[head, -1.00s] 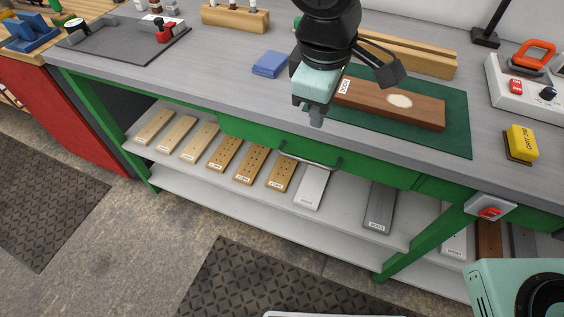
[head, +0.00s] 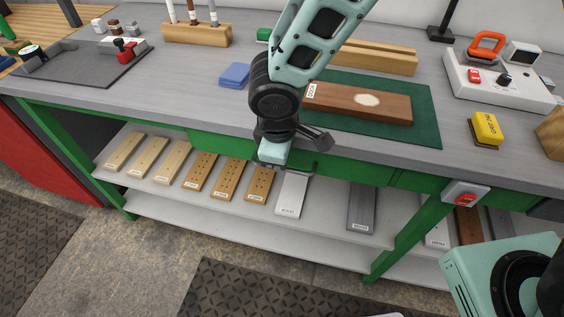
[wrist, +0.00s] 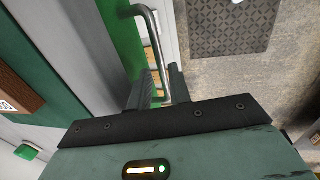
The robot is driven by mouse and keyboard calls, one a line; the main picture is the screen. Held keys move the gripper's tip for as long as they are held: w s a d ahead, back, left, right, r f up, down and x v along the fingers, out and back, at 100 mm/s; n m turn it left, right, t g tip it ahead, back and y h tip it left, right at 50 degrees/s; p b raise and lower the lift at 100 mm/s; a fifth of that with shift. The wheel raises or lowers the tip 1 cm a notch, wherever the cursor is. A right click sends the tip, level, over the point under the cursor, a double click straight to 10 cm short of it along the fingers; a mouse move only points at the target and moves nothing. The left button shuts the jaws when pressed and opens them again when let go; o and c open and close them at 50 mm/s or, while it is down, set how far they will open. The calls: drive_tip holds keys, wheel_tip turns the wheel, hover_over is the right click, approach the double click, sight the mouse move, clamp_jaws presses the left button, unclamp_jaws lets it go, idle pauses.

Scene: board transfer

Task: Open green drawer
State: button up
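The green drawer (head: 215,146) is under the grey bench top and its front is flush with the bench frame, closed. Its metal bar handle shows in the wrist view (wrist: 152,35), running down between my two fingers. My gripper (head: 272,165) is at the drawer front in the head view, pointing down at the handle and covering most of it. In the wrist view my gripper's fingers (wrist: 160,88) stand close on either side of the bar. Whether they press on it is not clear.
A shelf (head: 180,212) below the drawer holds several wooden and grey boards. On the bench, a brown board (head: 335,100) lies on a green mat (head: 425,120), with a blue block (head: 234,75) to the left. A red switch box (head: 465,194) is on the right leg. Floor in front is open.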

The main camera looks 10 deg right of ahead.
drive_tip(key=shift+w+f, duration=0.2)
drive_tip(key=shift+f, duration=0.85)
clamp_jaws()
